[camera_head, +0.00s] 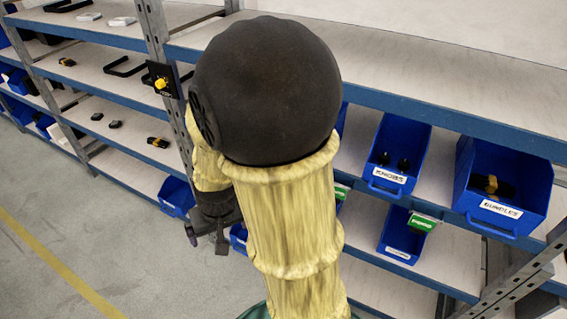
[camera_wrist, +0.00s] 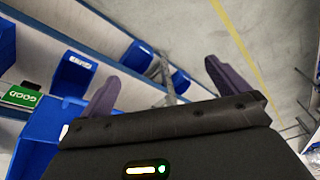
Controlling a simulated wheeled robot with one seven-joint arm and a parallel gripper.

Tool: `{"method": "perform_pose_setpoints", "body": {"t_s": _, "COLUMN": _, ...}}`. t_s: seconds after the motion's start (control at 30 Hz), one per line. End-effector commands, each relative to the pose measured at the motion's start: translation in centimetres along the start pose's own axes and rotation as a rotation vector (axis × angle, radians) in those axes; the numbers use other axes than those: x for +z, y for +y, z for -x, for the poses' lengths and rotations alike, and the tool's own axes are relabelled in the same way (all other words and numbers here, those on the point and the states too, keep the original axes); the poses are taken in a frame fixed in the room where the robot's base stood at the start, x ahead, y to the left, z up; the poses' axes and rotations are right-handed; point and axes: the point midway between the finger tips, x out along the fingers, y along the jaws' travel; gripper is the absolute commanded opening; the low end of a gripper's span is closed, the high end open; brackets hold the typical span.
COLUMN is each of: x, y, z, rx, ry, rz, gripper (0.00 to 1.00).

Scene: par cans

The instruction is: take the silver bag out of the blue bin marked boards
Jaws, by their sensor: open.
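My gripper (camera_head: 207,242) hangs low beside the shelf rack in the head view, left of my arm. In the wrist view its two purple fingers stand wide apart with nothing between them, and my gripper (camera_wrist: 161,70) points toward the shelf edge and the floor. No silver bag shows in either view. No label that I can read says boards. In the wrist view a blue bin (camera_wrist: 75,73) with a label too small to read lies left of the fingers. A larger blue bin (camera_wrist: 40,125) is close by at lower left, partly hidden by my gripper.
In the head view, blue bins (camera_head: 398,135) (camera_head: 505,175) stand on the middle shelf. A lower blue bin (camera_head: 402,238) has a green card (camera_head: 422,222) at its corner. A small blue bin (camera_head: 175,194) sits left of my gripper. Open floor (camera_head: 110,235) lies left.

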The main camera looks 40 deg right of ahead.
Motion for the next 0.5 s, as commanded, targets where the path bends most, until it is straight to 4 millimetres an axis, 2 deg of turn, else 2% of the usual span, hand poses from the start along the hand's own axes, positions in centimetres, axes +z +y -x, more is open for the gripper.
{"method": "perform_pose_setpoints", "body": {"t_s": 0.03, "x": -1.4, "y": 0.6, "z": 1.5, "rx": 0.012, "ry": -0.001, "rz": -0.076, "gripper": 1.00}}
{"method": "perform_pose_setpoints", "body": {"t_s": 0.27, "x": -6.2, "y": 5.3, "z": 3.4, "rx": 0.126, "ry": 0.061, "rz": -0.438, "gripper": 1.00}}
{"method": "perform_pose_setpoints", "body": {"t_s": 0.5, "x": -10.8, "y": 12.0, "z": 7.2, "rx": 0.318, "ry": 0.225, "rz": -0.739, "gripper": 1.00}}
